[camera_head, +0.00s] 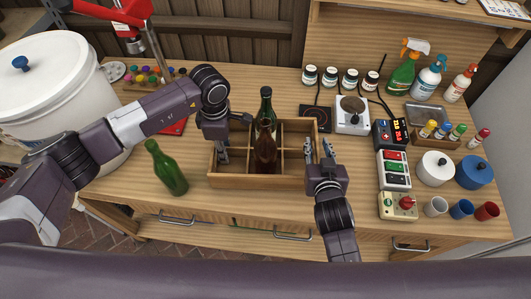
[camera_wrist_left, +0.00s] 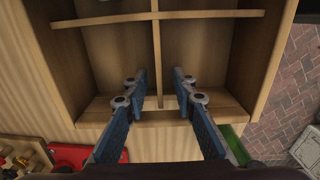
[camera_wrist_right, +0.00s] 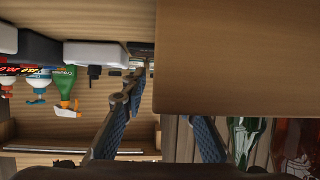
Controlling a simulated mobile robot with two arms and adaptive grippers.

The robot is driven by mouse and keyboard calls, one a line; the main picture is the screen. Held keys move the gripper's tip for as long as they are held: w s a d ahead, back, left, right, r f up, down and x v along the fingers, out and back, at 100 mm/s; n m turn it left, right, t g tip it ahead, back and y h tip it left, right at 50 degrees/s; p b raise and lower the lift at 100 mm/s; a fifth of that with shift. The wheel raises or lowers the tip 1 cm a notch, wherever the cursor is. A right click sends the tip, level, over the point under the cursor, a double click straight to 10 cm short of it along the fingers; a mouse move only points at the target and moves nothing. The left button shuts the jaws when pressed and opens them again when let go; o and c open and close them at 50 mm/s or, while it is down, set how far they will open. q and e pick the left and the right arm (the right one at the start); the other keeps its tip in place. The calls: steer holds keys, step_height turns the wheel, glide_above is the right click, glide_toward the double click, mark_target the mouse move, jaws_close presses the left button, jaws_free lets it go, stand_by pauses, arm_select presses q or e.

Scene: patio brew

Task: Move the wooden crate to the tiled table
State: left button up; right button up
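The wooden crate (camera_head: 234,178) stands on the wooden workbench and has inner dividers. A brown bottle (camera_head: 265,150) and a dark green bottle (camera_head: 266,104) stand in it. My left gripper (camera_head: 222,156) is at the crate's left end; in the left wrist view its fingers (camera_wrist_left: 160,78) are apart over the crate, a divider running between them. My right gripper (camera_head: 318,146) is at the right end. In the right wrist view its fingers (camera_wrist_right: 165,95) are apart and the crate wall (camera_wrist_right: 235,60) hides one fingertip. I cannot make out a tiled table.
A green bottle (camera_head: 166,168) stands left of the crate, near the bench front. A scale (camera_head: 351,116), switch boxes (camera_head: 394,170), pots (camera_head: 436,168) and cups (camera_head: 461,209) crowd the right side. A large white bucket (camera_head: 50,90) stands at left.

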arm_select(q)
jaws_close()
arm_select(e)
jaws_close()
arm_select(q)
steer(key=shift+w+r, duration=0.2)
arm_select(e)
steer(key=shift+w+r, duration=0.2)
steer(key=shift+r, duration=0.1)
